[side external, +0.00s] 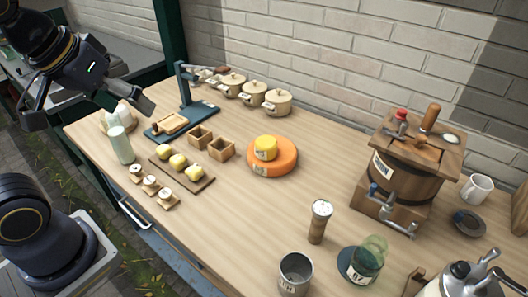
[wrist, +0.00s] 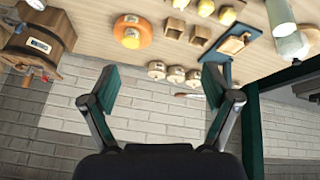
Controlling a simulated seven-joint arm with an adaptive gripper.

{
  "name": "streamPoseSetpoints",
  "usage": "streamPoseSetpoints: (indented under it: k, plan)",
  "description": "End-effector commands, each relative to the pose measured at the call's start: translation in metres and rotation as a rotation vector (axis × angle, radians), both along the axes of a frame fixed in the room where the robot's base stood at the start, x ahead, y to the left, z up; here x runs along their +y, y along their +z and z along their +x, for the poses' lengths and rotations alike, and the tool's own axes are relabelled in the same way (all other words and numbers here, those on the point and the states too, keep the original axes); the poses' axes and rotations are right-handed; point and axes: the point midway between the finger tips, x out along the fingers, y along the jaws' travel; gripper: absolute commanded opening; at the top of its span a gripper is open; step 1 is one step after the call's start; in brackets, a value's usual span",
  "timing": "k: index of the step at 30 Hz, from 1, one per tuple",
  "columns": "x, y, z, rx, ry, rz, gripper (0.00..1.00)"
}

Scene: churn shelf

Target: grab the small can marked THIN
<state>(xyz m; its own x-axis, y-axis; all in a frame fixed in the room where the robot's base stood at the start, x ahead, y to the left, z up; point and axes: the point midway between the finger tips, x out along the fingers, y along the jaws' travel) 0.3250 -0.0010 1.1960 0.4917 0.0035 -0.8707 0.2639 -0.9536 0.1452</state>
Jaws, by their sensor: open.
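My gripper (side external: 88,110) is open and empty, raised above the left end of the wooden table. I cannot read the word THIN anywhere. A small grey metal can (side external: 295,274) with a label stands upright at the table's front edge, far to the right of my gripper. A larger metal can (side external: 466,284) with a handle is partly cut off at the lower right. A pale upright container (side external: 121,146) stands below my gripper; I cannot tell its marking.
A press (side external: 186,92) stands near my gripper. Several lidded pots (side external: 278,102) line the back. Wooden boxes (side external: 221,149), an orange cheese (side external: 272,164) and a brown cylinder (side external: 318,222) occupy the middle. A churn (side external: 390,172) and a glass jar (side external: 367,261) stand right. Bare table lies around them.

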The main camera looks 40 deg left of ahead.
Motion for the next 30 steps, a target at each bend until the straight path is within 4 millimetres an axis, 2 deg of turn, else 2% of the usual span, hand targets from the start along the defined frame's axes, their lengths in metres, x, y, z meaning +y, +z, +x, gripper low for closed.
streamPoseSetpoints:
  k: [1,3,5,8,11,13,15,18,21,25,28,30]
  plan:
    - [-0.009,0.010,0.015,0.016,0.045,-0.039,0.87]
    - [-0.025,0.018,0.034,0.047,0.088,-0.084,0.87]
    - [-0.042,0.022,0.050,0.079,0.114,-0.115,0.87]
    - [-0.080,0.022,0.077,0.144,0.134,-0.151,0.87]
    - [-0.136,0.008,0.101,0.230,0.130,-0.163,0.87]
    - [-0.183,-0.009,0.109,0.296,0.107,-0.152,0.87]
    - [-0.227,-0.032,0.109,0.356,0.069,-0.124,0.87]
    - [-0.279,-0.066,0.097,0.425,-0.015,-0.068,0.87]
    - [-0.312,-0.097,0.078,0.477,-0.093,-0.011,0.87]
    - [-0.327,-0.121,0.057,0.516,-0.144,0.038,0.87]
    - [-0.329,-0.132,0.054,0.516,-0.153,0.040,0.87]
    - [-0.328,-0.146,0.054,0.518,-0.151,0.041,0.87]
